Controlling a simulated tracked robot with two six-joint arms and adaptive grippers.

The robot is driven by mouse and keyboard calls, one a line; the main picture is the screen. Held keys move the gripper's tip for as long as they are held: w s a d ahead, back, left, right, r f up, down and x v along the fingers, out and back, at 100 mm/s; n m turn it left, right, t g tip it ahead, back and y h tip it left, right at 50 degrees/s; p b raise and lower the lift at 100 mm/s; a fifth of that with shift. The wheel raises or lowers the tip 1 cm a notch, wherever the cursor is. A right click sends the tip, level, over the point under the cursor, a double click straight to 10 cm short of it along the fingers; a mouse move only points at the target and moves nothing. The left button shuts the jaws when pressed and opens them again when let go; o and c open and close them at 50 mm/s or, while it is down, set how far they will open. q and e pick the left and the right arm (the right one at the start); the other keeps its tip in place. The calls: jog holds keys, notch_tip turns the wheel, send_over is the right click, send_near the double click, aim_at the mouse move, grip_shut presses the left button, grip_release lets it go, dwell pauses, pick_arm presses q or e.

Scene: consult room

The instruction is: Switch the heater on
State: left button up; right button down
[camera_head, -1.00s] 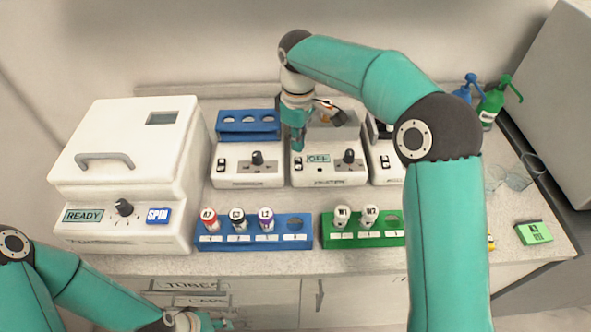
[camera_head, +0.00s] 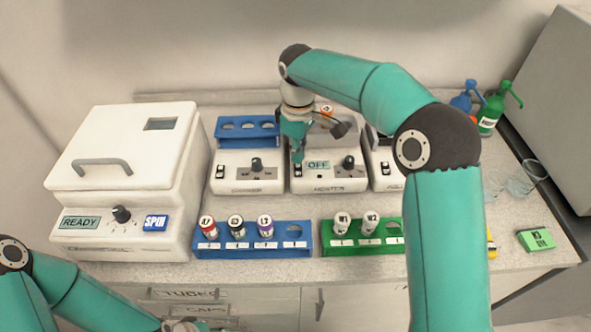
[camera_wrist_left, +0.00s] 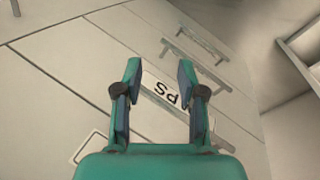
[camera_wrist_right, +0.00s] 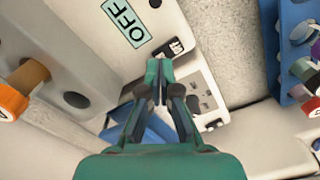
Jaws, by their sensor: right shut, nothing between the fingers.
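The heater (camera_head: 330,184) is the middle white device in the back row, with a black knob (camera_head: 347,163), a rocker switch at its front left and a display (camera_head: 318,166) reading OFF. My right gripper (camera_head: 298,157) is shut and empty, its tips at the heater's left front by the switch. In the right wrist view the shut fingertips (camera_wrist_right: 159,68) are close to the black switch (camera_wrist_right: 174,48); I cannot tell whether they touch it. The OFF display (camera_wrist_right: 126,22) shows there too. My left gripper (camera_wrist_left: 158,85) is open and empty in front of the drawers.
A similar white device (camera_head: 233,186) with a blue rack stands left of the heater, another (camera_head: 385,178) right. Blue (camera_head: 292,250) and green (camera_head: 345,246) vial racks stand in front. A centrifuge-like machine (camera_head: 125,185) reading READY is at left. Bottles (camera_head: 487,120) stand at back right.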

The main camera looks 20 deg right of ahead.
aim_at(298, 166)
jog(key=shift+f+b, duration=0.8)
jog(key=shift+f, duration=0.5)
dwell(1.0)
jog(key=shift+s, duration=0.1)
jog(key=shift+r+p, duration=0.8)
notch_tip(298, 166, up, 6)
jog(key=p, duration=0.5)
jog(key=shift+f, duration=0.2)
jog(key=shift+f, duration=0.1)
